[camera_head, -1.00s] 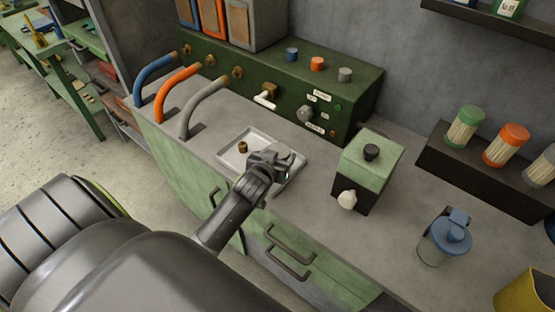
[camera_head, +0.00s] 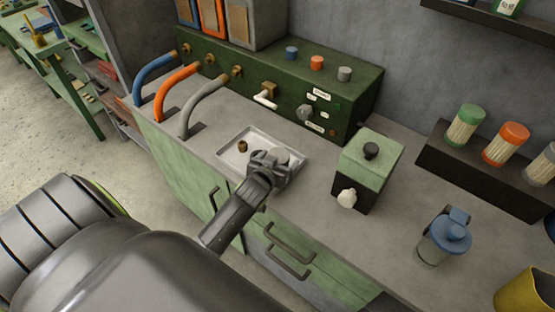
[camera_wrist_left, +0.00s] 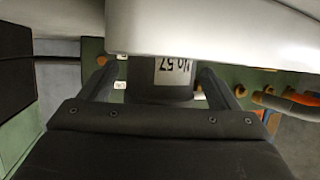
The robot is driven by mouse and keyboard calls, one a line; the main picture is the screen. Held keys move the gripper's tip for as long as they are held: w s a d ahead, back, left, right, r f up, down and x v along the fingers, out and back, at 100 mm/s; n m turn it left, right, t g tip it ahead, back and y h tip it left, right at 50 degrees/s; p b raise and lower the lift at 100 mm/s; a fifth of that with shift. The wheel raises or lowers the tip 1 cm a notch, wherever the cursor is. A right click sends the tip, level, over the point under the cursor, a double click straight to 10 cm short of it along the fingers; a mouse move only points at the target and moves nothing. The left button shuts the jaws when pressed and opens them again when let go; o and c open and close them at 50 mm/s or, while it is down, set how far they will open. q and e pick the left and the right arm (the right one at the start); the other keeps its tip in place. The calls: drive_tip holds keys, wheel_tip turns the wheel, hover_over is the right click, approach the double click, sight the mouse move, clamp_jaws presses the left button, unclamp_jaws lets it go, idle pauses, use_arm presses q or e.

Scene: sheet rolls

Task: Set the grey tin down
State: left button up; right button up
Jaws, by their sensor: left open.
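The grey tin (camera_head: 284,156) stands at the right end of the shallow pale tray (camera_head: 262,138), mostly hidden by my left gripper (camera_head: 272,161). In the left wrist view, which is upside down, the tin (camera_wrist_left: 172,82) is dark grey with a white "No 57" label. It is between the two fingers of my left gripper (camera_wrist_left: 165,85), with a gap on each side. Its base meets the pale tray (camera_wrist_left: 210,30) in that view. The left gripper is open around the tin. My right gripper is not in view.
A small brass piece (camera_head: 242,146) lies in the tray's left part. Behind is a green panel box (camera_head: 330,95) with knobs and a tap; hoses (camera_head: 177,80) bend down at left. A green-topped box (camera_head: 370,158) stands right of the tray. A blue-lidded jar (camera_head: 446,240) is farther right.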

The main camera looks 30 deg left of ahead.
use_arm(q)
drive_tip(key=shift+r, duration=0.2)
drive_tip(key=v, duration=1.2)
